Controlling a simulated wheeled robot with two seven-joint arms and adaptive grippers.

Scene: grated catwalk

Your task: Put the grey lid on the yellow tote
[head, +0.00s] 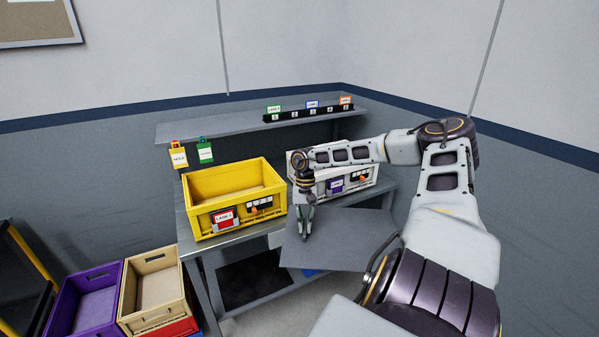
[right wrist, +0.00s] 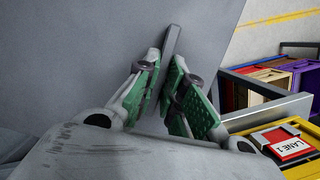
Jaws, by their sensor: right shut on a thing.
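The yellow tote (head: 262,217) stands open and upright on the left part of the grey workbench, its inside empty. It has a red lane label on its front, and a corner of it shows in the right wrist view (right wrist: 292,133). The grey lid (head: 350,240) is a flat sheet to the right of the tote, past the bench's front edge. My right gripper (head: 305,236) is shut on the lid's raised grip, with green finger pads on either side of it (right wrist: 172,42). My left gripper is not in view.
A white tote (head: 360,180) stands on the bench behind the lid, partly hidden by my right arm. A shelf (head: 230,127) with small tags runs behind. Purple (head: 95,312) and tan (head: 150,285) crates stand at lower left.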

